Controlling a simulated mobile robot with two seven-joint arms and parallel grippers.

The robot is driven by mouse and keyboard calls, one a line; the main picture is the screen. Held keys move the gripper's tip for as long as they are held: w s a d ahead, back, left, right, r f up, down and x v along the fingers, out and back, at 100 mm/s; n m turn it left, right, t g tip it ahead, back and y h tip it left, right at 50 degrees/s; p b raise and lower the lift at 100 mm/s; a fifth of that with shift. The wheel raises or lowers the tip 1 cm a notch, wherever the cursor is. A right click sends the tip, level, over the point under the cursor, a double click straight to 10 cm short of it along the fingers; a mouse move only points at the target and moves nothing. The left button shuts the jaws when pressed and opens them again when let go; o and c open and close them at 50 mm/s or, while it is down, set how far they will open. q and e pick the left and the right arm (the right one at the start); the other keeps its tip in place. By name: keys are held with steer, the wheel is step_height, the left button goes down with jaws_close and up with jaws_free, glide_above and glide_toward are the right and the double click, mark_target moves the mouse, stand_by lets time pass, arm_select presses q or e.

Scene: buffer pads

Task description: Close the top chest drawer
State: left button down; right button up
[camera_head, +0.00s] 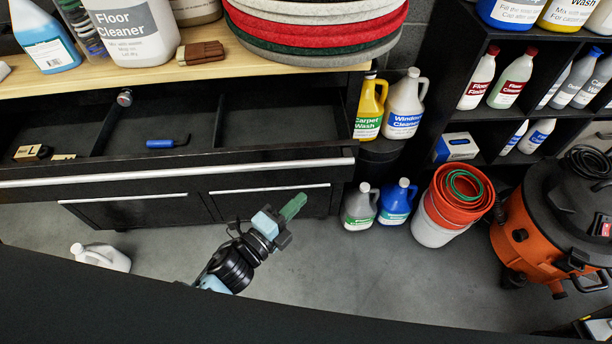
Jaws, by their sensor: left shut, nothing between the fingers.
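The black chest (340,113) with a light wood top stands at the upper left. Its top drawer (200,172) is pulled open toward me, with its long silver handle strip on the front. Inside lie a blue-handled tool (167,143), a small round metal item and small wooden pieces. My left gripper (293,206) is in front of the chest, near the right part of the drawer front and nearer to me. It is shut with green fingertips, empty, and appears apart from the drawer. My right gripper is not in view.
Lower chest fronts (270,200) look closed. Bottles stand on the floor to the right, by stacked orange buckets (455,200) and an orange vacuum (540,240). Floor pads (315,25) are stacked on the wood top.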

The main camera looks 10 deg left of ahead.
mark_target(306, 178)
arm_select(q)
steer(key=shift+w+d, duration=0.2)
steer(key=shift+w, duration=1)
steer(key=shift+w+d, duration=0.2)
steer(key=shift+w, duration=1.05)
steer(key=shift+w+d, duration=0.2)
steer(key=shift+w, duration=1)
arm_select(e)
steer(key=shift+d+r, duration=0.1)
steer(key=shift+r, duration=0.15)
